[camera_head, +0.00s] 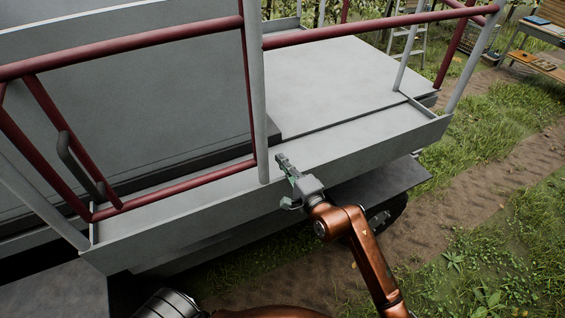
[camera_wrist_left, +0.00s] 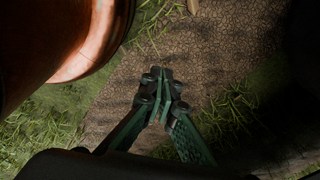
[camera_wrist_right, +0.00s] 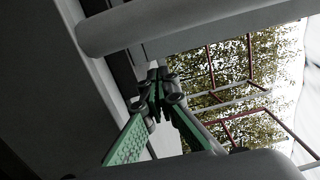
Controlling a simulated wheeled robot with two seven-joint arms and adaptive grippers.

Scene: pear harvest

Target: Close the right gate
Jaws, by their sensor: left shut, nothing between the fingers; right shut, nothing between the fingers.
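Red-railed gate framing (camera_head: 170,188) with a dark curved handle (camera_head: 78,160) spans the left platform section, between grey posts. Right of the middle grey post (camera_head: 258,90), a red top rail (camera_head: 370,30) runs to the far right post, with a red bar (camera_head: 455,50) beyond it. I cannot tell for certain which part is the right gate. My right gripper (camera_head: 281,160) is shut and empty, at the platform edge just right of the middle post's foot; its fingers show in the right wrist view (camera_wrist_right: 160,75). My left gripper (camera_wrist_left: 160,78) is shut and empty above the dirt.
The grey platform deck (camera_head: 340,75) has a raised edge plate (camera_head: 370,145) in front of my right arm. A lower dark step (camera_head: 375,185) juts out below. A wooden table (camera_head: 540,65) and a ladder (camera_head: 405,40) stand beyond. Grass and a dirt track lie open at right.

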